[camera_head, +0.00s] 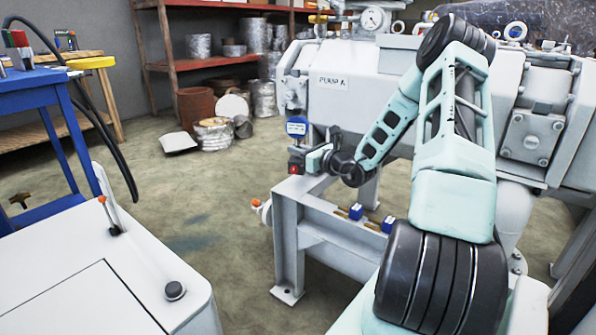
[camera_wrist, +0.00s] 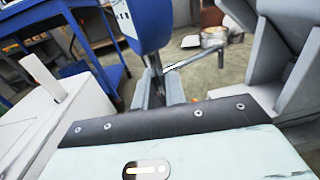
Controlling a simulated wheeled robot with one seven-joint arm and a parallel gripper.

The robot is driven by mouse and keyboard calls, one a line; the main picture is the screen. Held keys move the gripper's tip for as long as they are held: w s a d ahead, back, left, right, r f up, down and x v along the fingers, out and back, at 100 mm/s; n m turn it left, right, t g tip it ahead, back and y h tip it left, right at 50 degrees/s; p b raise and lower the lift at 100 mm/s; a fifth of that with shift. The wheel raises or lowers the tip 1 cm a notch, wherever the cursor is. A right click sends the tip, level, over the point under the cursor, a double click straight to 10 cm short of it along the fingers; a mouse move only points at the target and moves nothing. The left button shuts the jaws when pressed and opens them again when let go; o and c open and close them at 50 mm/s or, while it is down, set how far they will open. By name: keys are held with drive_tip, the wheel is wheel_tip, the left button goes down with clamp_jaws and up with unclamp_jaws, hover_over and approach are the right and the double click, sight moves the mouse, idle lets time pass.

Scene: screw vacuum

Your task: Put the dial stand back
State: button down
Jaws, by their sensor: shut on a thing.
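The dial stand has a round blue dial head (camera_head: 296,127) with a pale label, and it is up by the left end of the pump, above a grey steel frame. My gripper (camera_head: 305,161) is at its lower part and shut on it. In the wrist view the blue dial head (camera_wrist: 150,25) is large at the top centre, with its thin post running down between my fingers (camera_wrist: 158,88). The dial stand looks about upright. Its foot is mostly hidden, and I cannot tell whether it touches the frame.
The pump (camera_head: 350,97) and its grey frame (camera_head: 290,240) stand close beside my gripper. A blue workbench (camera_head: 40,92) is at the left, with a black hose hanging near it. A red shelf (camera_head: 160,40) with cans stands behind.

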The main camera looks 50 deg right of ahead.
sight(298, 163)
drive_tip(key=shift+f+b, duration=1)
drive_tip(key=shift+f, duration=1)
drive_tip(key=shift+f, duration=0.1)
drive_tip(key=c, duration=1.5)
unclamp_jaws()
drive_tip(key=shift+f, duration=0.1)
drive_tip(key=shift+o, duration=0.2)
